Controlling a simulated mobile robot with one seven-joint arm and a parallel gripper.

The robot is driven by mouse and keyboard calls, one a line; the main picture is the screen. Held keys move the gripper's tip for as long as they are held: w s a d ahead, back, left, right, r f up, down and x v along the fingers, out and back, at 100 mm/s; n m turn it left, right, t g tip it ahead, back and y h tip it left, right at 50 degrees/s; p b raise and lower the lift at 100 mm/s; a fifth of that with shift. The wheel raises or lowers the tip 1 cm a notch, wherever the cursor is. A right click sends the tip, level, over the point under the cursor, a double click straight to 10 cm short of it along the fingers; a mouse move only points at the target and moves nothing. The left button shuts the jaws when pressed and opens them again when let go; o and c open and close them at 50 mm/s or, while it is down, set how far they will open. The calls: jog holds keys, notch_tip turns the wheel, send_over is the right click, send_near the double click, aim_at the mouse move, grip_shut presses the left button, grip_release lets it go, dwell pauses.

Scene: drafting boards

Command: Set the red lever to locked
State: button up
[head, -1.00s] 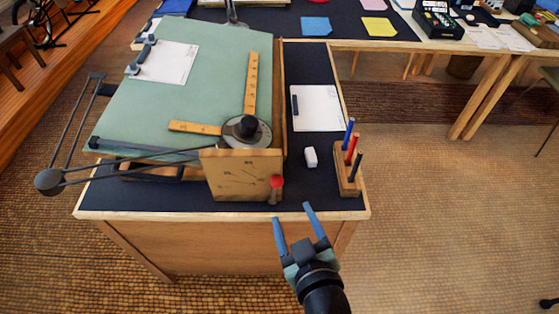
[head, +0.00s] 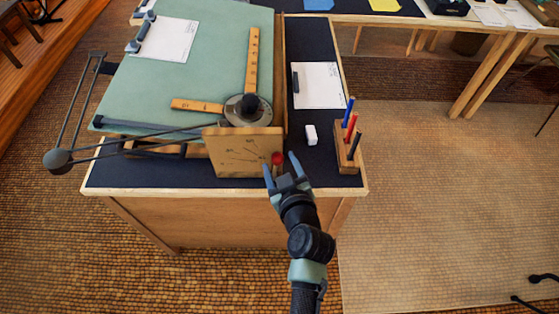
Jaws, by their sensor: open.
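The red lever shows as a red round knob (head: 278,158) at the right edge of an upright wooden panel (head: 243,152) with dark markings. The panel stands at the front of the tilted green drafting board. My gripper (head: 279,162) is open, with its two blue fingers on either side of the knob in the picture. Whether the fingers touch the knob or sit short of it cannot be told. The lever's shaft below the knob is mostly hidden by my gripper. The markings on the panel are too small to read.
A wooden pen block (head: 346,157) with blue, red and dark pens stands to the right of my gripper. A white eraser (head: 311,134) and a white sheet (head: 318,86) lie behind. A drafting arm with a dark round knob (head: 249,104) lies on the green board (head: 205,65).

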jog(key=shift+w+a+f, duration=0.15)
jog(key=shift+w+f, duration=0.05)
jog(key=shift+w, duration=0.3)
grip_shut()
jog(key=shift+a, duration=0.1)
